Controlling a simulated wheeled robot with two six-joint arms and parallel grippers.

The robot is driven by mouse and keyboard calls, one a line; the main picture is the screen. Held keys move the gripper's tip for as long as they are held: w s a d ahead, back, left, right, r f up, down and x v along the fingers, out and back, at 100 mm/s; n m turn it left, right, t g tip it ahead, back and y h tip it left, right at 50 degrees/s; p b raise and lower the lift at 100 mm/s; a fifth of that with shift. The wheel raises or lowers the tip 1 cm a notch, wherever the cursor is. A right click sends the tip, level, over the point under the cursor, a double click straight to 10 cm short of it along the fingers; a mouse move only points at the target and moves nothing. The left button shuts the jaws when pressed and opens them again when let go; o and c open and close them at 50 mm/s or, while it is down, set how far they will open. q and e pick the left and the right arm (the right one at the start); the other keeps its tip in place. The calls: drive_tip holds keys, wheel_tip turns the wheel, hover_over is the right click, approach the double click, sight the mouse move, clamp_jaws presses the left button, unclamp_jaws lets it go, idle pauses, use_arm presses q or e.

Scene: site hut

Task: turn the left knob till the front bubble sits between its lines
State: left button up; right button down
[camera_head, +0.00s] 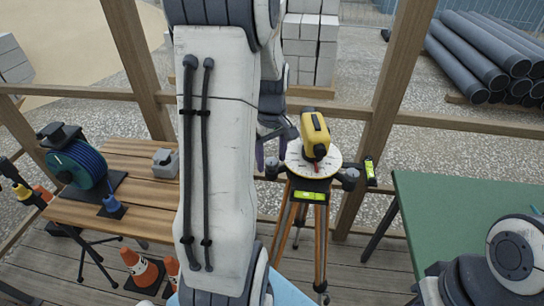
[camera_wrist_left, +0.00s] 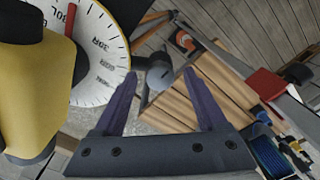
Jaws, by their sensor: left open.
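A yellow levelling instrument (camera_head: 315,135) stands on a white graduated disc (camera_head: 298,160) on a wooden tripod (camera_head: 320,235). The front vial (camera_head: 310,197) is yellow-green; its bubble is too small to place against its lines. A second vial (camera_head: 371,171) is at the right. The dark left knob (camera_head: 272,169) is beside the disc; it also shows in the left wrist view (camera_wrist_left: 159,76). My left gripper (camera_head: 271,158) is open above the knob, which appears between and beyond its fingertips (camera_wrist_left: 160,72). Contact cannot be told. My right gripper is out of view.
A right knob (camera_head: 348,181) is across the disc. A wooden bench (camera_head: 140,210) at left carries a blue cable reel (camera_head: 77,165) and a grey box (camera_head: 165,163). A green table (camera_head: 470,215) is at right. Orange cones (camera_head: 140,268) stand below the bench.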

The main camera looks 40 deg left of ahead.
use_arm(q)
clamp_jaws()
drive_tip(key=shift+m, duration=0.3)
drive_tip(key=m+p, duration=0.1)
drive_tip(key=m, duration=1)
drive_tip(key=shift+p, duration=0.35)
drive_tip(key=shift+w+m, duration=0.1)
drive_tip(key=shift+m, duration=0.2)
unclamp_jaws()
